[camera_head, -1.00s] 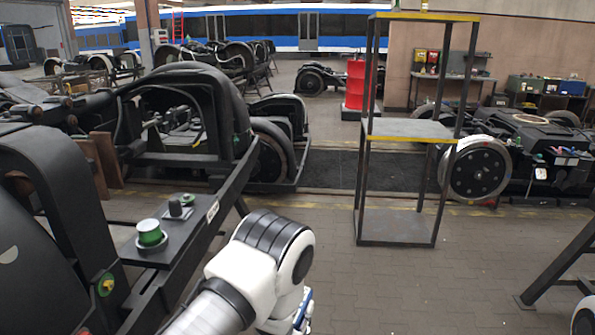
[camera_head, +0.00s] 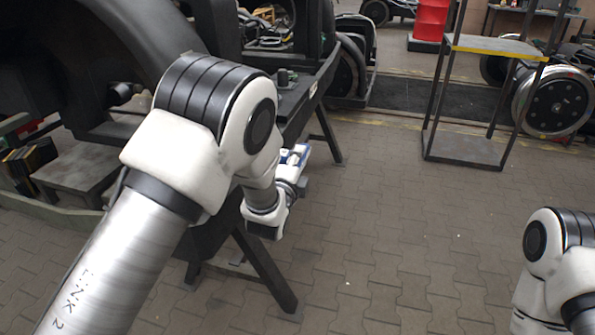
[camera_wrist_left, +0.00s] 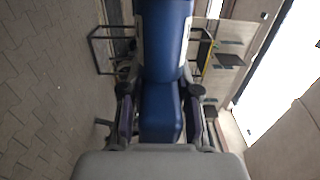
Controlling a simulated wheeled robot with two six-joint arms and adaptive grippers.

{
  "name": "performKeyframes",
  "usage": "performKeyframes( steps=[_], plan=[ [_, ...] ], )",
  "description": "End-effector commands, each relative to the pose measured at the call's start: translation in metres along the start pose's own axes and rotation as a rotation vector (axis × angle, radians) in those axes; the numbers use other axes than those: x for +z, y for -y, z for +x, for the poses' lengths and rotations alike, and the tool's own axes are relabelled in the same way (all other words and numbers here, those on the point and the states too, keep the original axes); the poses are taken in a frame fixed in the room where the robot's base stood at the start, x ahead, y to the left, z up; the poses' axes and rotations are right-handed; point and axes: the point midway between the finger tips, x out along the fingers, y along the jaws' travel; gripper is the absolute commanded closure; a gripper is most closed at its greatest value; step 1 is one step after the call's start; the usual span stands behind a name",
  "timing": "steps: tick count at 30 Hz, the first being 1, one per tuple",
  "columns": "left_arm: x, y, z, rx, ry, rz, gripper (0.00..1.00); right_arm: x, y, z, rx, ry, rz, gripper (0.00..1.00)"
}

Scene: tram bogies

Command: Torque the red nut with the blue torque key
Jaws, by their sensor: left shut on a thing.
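My left gripper (camera_wrist_left: 159,112) is shut on the blue torque key (camera_wrist_left: 163,45), which fills the middle of the left wrist view between the two dark fingers. In the head view the left gripper (camera_head: 296,176) is partly hidden by my own wrist, and a small blue and white part of the key (camera_head: 293,154) shows beside it. The key is in the air, beside the dark bogie frame (camera_head: 325,72). I cannot make out the red nut in any view. My right arm shows at the lower right of the head view, but its gripper is out of frame.
A dark metal rack (camera_head: 485,46) stands at the upper right, with a wheel (camera_head: 550,103) behind it. A red drum (camera_head: 431,20) is at the back. The paved floor (camera_head: 400,240) between the arms is clear.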

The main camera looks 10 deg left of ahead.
Motion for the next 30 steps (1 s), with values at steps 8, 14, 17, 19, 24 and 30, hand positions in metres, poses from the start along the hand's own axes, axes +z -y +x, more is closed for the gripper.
performKeyframes(
  steps=[8, 14, 17, 19, 24, 30],
  plan=[
    [0.0, 0.003, -0.002, 0.005, 0.004, -0.001, 1.0, 0.0, 0.0, -0.004, 0.0, 0.0, -0.001, 0.6],
    [0.011, 0.002, -0.003, 0.007, 0.008, -0.003, 1.0, 0.0, 0.0, 0.0, 0.0, 0.0, -0.001, 0.6],
    [0.02, 0.001, -0.003, 0.007, 0.007, -0.004, 1.0, 0.0, 0.0, 0.002, 0.0, 0.001, -0.001, 0.6],
    [0.025, 0.001, -0.003, 0.008, 0.007, -0.004, 1.0, 0.0, 0.0, 0.003, 0.0, 0.001, -0.001, 0.6],
    [0.039, 0.001, -0.003, 0.008, 0.007, -0.003, 1.0, 0.0, 0.0, 0.006, 0.0, 0.001, -0.001, 0.6],
    [0.055, 0.002, -0.003, 0.008, 0.007, -0.003, 1.0, 0.0, 0.0, 0.007, 0.0, 0.001, -0.001, 0.6]
  ],
)
